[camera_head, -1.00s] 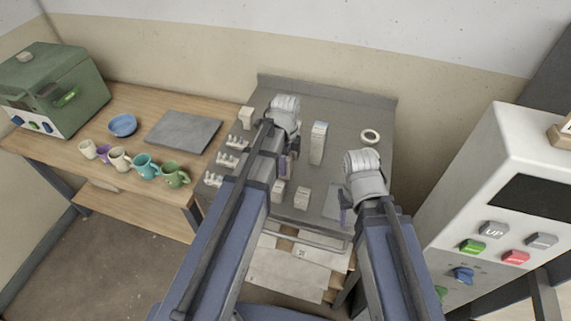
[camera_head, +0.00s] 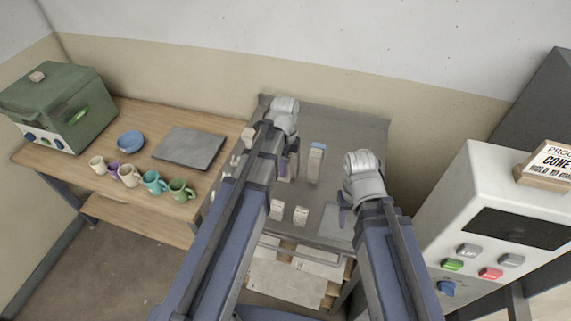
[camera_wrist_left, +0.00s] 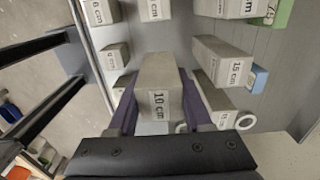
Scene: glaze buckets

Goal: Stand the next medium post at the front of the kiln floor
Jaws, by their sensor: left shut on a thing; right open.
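My left gripper (camera_head: 286,168) is shut on a pale grey post marked 10 cm, which fills the middle of the left wrist view (camera_wrist_left: 158,86) between the purple fingers. In the head view my left arm hides most of this post. My right gripper (camera_head: 346,212) is open and empty above the right side of the grey table (camera_head: 350,125). Two short pale posts (camera_head: 277,208) (camera_head: 300,215) stand near the table's front. I cannot make out a kiln floor in these views.
The left wrist view shows posts marked 6 cm (camera_wrist_left: 117,55) and 15 cm (camera_wrist_left: 222,62), and a white ring (camera_wrist_left: 245,121). A wooden bench (camera_head: 125,185) on the left holds a grey slab (camera_head: 188,148), a blue bowl (camera_head: 131,140) and several mugs. A control cabinet (camera_head: 480,190) stands right.

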